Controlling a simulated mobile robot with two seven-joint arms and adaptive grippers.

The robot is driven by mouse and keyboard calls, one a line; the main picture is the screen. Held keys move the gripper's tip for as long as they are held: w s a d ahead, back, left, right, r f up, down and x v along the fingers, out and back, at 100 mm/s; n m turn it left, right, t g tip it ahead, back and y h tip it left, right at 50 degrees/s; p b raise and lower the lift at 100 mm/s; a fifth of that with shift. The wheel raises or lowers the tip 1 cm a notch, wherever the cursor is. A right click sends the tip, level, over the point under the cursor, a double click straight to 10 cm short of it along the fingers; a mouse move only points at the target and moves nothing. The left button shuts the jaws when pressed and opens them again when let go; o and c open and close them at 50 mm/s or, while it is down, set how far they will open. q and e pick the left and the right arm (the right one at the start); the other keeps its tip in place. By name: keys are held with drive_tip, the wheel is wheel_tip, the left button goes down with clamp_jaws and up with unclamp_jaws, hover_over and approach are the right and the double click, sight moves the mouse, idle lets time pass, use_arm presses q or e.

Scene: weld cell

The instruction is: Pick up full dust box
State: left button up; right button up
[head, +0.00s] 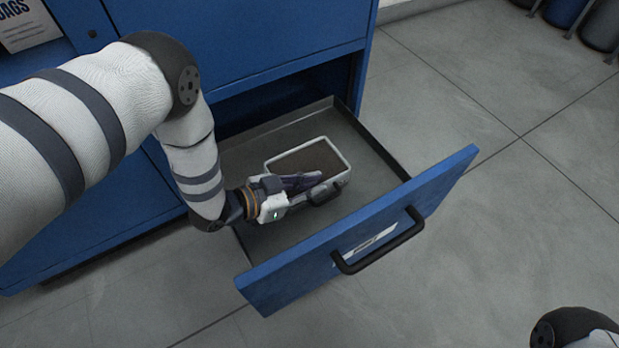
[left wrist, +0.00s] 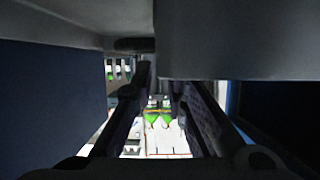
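The full dust box (head: 336,147) is a pale-rimmed open tray filled with brown dust. It sits in the open blue drawer (head: 375,150), toward the middle of its grey floor. My left gripper (head: 318,185) reaches in from the left, low at the near side of the box, and covers part of that side. In the left wrist view its two fingers (left wrist: 164,105) stand apart, with a bright gap between them. Pale grey surfaces fill the top of that view. I cannot tell whether a finger touches the box. My right gripper is out of view.
The blue cabinet (head: 250,40) stands behind the drawer. The drawer front (head: 290,280) has a dark bar handle (head: 378,248). The grey tiled floor (head: 530,230) is clear to the right. Dark and blue cylinders (head: 605,25) stand at the top right.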

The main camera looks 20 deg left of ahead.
use_arm(q)
drive_tip(key=x, duration=0.2)
drive_tip(key=shift+w+d+f+b, duration=0.2)
drive_tip(key=shift+w+f+b, duration=0.05)
drive_tip(key=shift+f+b, duration=0.15)
drive_tip(key=shift+r, duration=0.15)
clamp_jaws()
